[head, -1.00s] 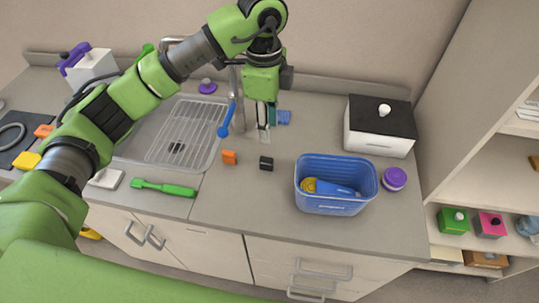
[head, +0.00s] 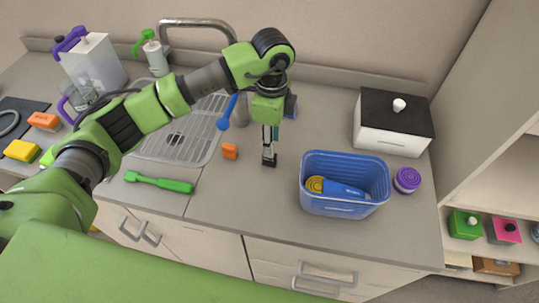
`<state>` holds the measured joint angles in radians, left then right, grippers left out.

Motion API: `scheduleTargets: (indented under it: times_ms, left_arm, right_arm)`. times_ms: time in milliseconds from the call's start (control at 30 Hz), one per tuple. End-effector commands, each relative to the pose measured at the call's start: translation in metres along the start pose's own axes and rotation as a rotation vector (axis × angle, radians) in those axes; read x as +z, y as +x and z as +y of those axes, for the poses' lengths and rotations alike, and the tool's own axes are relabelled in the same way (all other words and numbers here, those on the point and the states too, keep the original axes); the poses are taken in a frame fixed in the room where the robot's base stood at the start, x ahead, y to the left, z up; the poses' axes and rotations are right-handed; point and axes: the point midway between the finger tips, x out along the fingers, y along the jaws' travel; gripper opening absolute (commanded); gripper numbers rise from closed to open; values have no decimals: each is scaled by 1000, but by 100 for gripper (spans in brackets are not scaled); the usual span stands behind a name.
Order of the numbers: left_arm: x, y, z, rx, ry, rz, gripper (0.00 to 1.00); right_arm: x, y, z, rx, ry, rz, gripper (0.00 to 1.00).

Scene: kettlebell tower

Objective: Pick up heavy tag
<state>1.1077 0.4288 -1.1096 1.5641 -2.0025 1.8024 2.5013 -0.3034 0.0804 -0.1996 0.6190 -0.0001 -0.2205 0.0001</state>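A small black block (head: 269,161), which may be the heavy tag, sits on the grey counter (head: 240,205) right of the sink. No writing on it is readable. A small orange block (head: 230,151) lies just to its left. My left gripper (head: 269,150) points straight down with its fingertips at the black block, partly covering it. Whether the fingers are closed on it cannot be told at this size. The block appears to be at counter level. My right gripper is not in view.
A blue bin (head: 312,200) holding a blue and yellow item stands to the right. A purple round object (head: 407,180) and a white box with a black lid (head: 391,140) are beyond it. A green brush (head: 160,183) lies left. The front counter is clear.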

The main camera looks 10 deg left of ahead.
Motion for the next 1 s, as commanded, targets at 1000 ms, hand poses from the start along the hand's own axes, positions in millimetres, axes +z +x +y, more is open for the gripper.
scheduleTargets:
  times_ms: [1000]
  left_arm:
    - [4, 64, 3, -1, 0, 0, 1]
  right_arm:
    - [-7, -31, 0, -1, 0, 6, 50]
